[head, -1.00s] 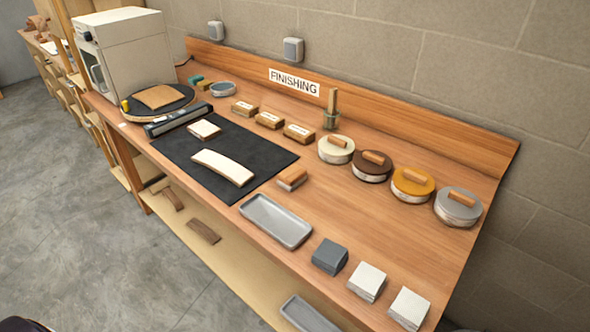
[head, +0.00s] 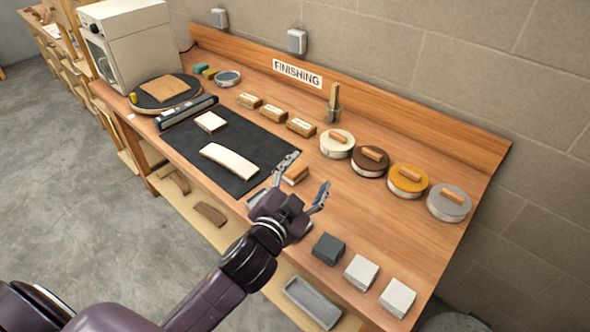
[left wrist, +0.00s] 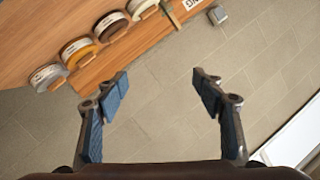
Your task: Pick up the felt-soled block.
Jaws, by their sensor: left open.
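A small wooden block (head: 296,175) with an orange-brown top and a paler lower edge sits on the bench just right of the black mat; it looks like the felt-soled block, though its underside is hidden. My left gripper (head: 306,174) is open and empty, its fingers spread either side of the block in the head view. It appears raised above the bench, apart from the block. In the left wrist view the open fingers (left wrist: 163,92) point toward the wall, and the block is not seen there. My right gripper is not in view.
Several round lidded tins (head: 407,180) stand right of the block. Three labelled wooden blocks (head: 275,117) lie behind the mat (head: 262,147), which bears a curved pale piece (head: 229,160). A dark grey block (head: 328,248) and two pale blocks stand in front.

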